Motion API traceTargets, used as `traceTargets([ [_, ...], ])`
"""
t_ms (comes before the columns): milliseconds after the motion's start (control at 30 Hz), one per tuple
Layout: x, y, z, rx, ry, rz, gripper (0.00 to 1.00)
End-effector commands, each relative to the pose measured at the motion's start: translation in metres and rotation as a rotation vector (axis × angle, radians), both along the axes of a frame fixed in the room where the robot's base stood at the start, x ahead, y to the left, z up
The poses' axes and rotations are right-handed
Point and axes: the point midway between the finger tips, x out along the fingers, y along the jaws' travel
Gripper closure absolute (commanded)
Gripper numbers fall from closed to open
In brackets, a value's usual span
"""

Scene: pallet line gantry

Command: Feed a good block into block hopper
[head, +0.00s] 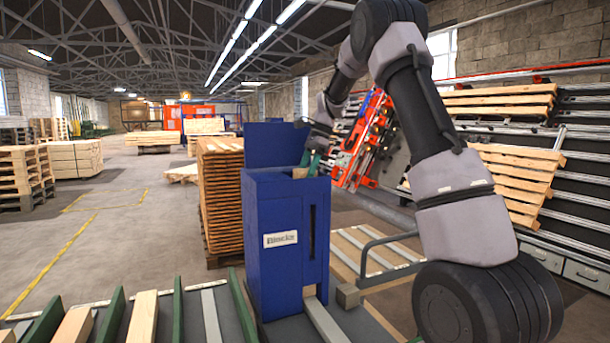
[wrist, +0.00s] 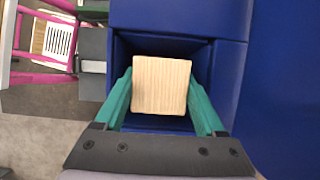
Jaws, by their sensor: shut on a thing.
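The block hopper (head: 270,215) is a tall blue box with a "Blocks" label, a raised back panel and an open top. My gripper (head: 306,168) is at the hopper's top opening, seen from the side in the head view. In the wrist view my gripper (wrist: 160,92) has its two green fingers shut on a pale wooden block (wrist: 161,86). The block is over or within the dark square mouth of the hopper (wrist: 228,75); its exact depth is hard to tell. The block's visible face shows straight grain and no clear damage. Its underside is hidden.
A stack of wooden boards (head: 220,195) stands behind the hopper. Green-railed slats with timber (head: 143,318) lie at the front left. A grey tubular rail (head: 390,262) and a small block (head: 347,296) are right of the hopper. Open floor (head: 130,235) lies left.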

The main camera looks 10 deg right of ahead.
Motion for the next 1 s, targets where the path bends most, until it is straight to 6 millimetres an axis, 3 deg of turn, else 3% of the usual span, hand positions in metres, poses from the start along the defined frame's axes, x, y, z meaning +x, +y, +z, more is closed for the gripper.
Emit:
traceTargets([
  [67, 0.000, 0.000, -0.001, 0.000, 0.000, 0.000, 0.86],
  [100, 0.000, 0.000, -0.001, 0.000, 0.000, 0.000, 0.24],
  [167, 0.000, 0.000, -0.001, 0.000, 0.000, 0.000, 0.01],
  [467, 0.002, -0.006, 0.012, 0.001, -0.004, -0.002, 0.00],
  [800, 0.007, -0.031, 0.073, 0.000, -0.004, -0.002, 0.00],
  [1000, 0.008, -0.039, 0.094, 0.000, -0.002, -0.001, 0.00],
])
